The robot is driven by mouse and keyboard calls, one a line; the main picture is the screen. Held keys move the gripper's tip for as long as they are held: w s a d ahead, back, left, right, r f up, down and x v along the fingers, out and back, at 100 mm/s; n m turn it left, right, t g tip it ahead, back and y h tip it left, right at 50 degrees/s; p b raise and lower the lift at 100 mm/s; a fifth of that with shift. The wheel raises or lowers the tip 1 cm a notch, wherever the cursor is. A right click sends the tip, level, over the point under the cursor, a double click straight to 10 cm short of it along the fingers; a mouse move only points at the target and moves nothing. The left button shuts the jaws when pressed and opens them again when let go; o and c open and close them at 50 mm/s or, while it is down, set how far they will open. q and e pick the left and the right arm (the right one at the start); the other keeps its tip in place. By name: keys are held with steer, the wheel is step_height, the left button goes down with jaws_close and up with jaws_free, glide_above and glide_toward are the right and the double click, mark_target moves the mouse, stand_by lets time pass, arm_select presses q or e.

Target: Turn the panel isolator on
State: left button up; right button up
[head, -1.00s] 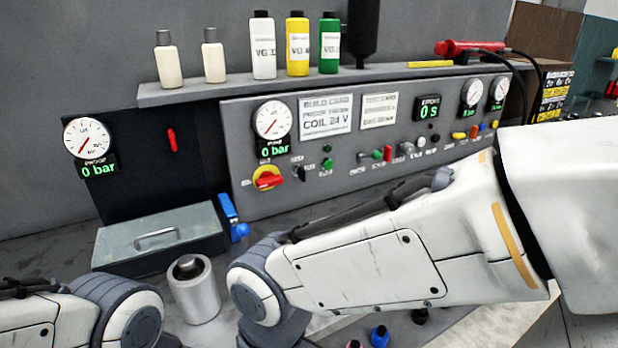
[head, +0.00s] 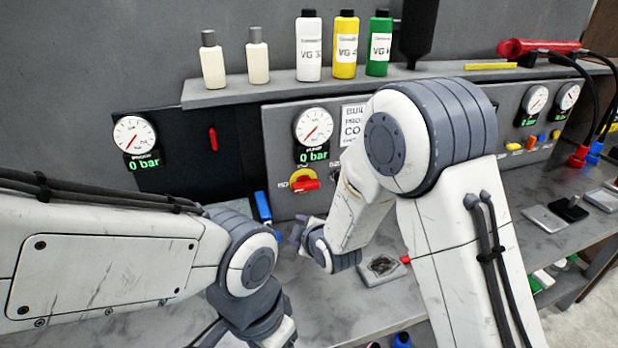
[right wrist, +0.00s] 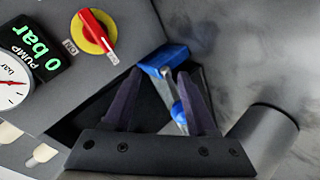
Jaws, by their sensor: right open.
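The panel isolator (head: 304,181) is a red rotary handle on a round yellow plate, low on the grey panel under the pump gauge. It shows large at the upper left of the right wrist view (right wrist: 96,30), with a small label beside it. Its handle lies slanted there. My right gripper (right wrist: 158,78) is open and empty, its two dark fingers apart from the isolator and below it in that view. In the head view my right gripper (head: 297,235) is small, below the isolator and in front of the panel. My left gripper is out of view below the frame.
A blue fitting (head: 262,208) stands left of the isolator and shows behind my fingers in the wrist view (right wrist: 163,60). The pump gauge (head: 313,128) reads 0 bar. Bottles (head: 309,48) stand on the shelf above. My right arm hides the panel's middle.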

mark_target(307, 189)
steer(key=w+d+n+t+p, duration=0.4)
steer(key=w+d+n+t, duration=0.1)
steer(key=w+d+t, duration=0.15)
steer(key=shift+y, duration=0.4)
steer(key=p+x, duration=0.1)
steer(key=x, duration=0.4)
steer(key=a+p+x, duration=0.1)
steer(key=x, duration=0.2)
steer(key=shift+w+r+p, duration=0.2)
steer(key=shift+r+p, duration=0.1)
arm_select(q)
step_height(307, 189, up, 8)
arm_select(e)
steer(key=shift+w+a, duration=0.25)
steer(key=shift+w, duration=0.4)
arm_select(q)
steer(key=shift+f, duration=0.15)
arm_select(e)
jaws_close()
